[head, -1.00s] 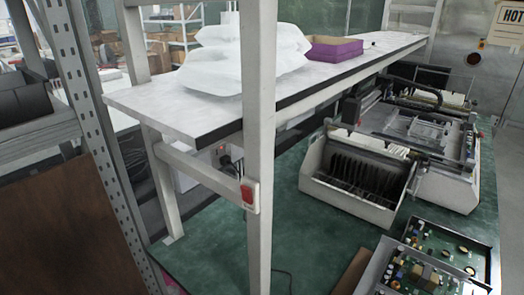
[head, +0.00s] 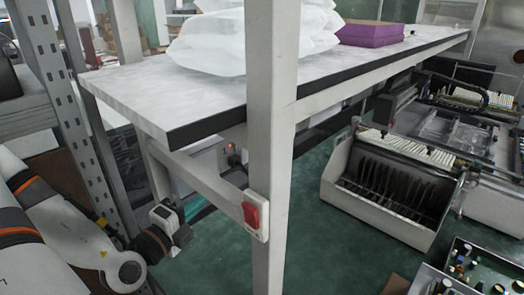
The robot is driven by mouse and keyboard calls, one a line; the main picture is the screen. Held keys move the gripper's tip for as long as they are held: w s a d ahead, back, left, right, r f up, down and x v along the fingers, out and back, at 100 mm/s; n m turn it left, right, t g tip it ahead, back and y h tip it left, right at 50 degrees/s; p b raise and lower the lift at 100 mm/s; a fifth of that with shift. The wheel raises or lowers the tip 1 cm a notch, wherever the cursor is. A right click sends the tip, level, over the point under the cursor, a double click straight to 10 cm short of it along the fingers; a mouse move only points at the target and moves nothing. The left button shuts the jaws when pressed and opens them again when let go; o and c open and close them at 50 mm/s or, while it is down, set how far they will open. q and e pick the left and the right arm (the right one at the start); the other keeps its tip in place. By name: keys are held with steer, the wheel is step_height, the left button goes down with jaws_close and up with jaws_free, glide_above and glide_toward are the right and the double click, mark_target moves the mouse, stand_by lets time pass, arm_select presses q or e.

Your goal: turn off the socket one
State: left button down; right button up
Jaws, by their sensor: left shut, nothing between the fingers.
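A white socket box with a red rocker switch (head: 251,215) is fixed to the front post of the white-topped workbench. A second socket or power unit (head: 229,156) with a small red light and a dark plug sits farther back under the bench top. I cannot tell from markings which is socket one. My left gripper (head: 180,233) is shut and empty, low at the left, in front of the bench's lower rail. It is left of the red switch and apart from it. My right gripper is not in view.
The bench post (head: 272,100) and lower rail (head: 200,177) stand close to my left arm. A metal rack (head: 62,85) is at the left. White bags (head: 215,45) and a purple box (head: 370,34) lie on the bench. Machines and circuit boards (head: 475,265) are at the right.

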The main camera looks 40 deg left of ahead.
arm_select(q)
steer(key=shift+d+r, duration=0.25)
steer(key=shift+r, duration=0.15)
steer(key=shift+s, duration=0.1)
